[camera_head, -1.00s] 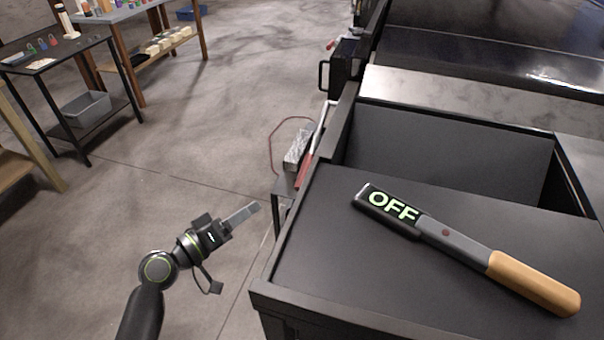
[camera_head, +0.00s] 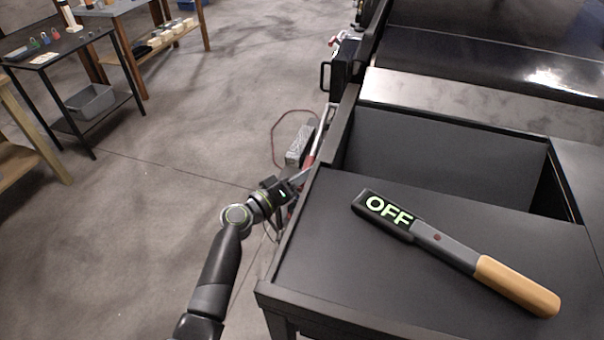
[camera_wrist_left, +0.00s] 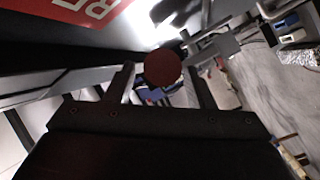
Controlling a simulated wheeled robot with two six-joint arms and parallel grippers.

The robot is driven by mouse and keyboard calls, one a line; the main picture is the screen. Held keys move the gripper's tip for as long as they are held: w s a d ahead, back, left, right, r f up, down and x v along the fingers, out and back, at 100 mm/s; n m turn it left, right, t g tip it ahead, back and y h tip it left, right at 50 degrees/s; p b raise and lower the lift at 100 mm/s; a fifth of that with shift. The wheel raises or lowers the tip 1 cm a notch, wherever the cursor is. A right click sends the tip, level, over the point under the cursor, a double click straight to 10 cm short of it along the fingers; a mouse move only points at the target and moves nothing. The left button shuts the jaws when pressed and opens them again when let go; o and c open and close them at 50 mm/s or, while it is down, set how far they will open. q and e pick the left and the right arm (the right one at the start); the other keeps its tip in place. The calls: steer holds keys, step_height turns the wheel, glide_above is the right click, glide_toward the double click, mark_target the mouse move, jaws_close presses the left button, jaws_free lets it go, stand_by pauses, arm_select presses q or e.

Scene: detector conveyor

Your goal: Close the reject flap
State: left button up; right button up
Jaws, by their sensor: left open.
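A narrow bar, pale above and red below (camera_head: 312,157), stands out from the left side of the dark machine; I cannot tell whether it is the reject flap or its handle. My left gripper (camera_head: 301,178) is beside the machine's left wall, close to the bar's lower end, its fingertips partly hidden. In the left wrist view, the open fingers (camera_wrist_left: 163,84) have a dark red round end (camera_wrist_left: 163,67) between them in the picture; contact cannot be told. A red sign with white letters (camera_wrist_left: 85,8) is at the top left. My right gripper is out of view.
A wand marked OFF (camera_head: 445,246) lies on the machine's dark top (camera_head: 330,235), in front of an open recess (camera_head: 440,155). A mesh-like grey box (camera_head: 298,146) is left of the bar. Floor on the left is clear up to a black table (camera_head: 62,50).

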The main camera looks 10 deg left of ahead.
arm_select(q)
steer(key=shift+w+d, duration=0.15)
steer(key=shift+w, duration=0.05)
jaws_close()
stand_by(0.3)
steer(key=shift+r, duration=0.1)
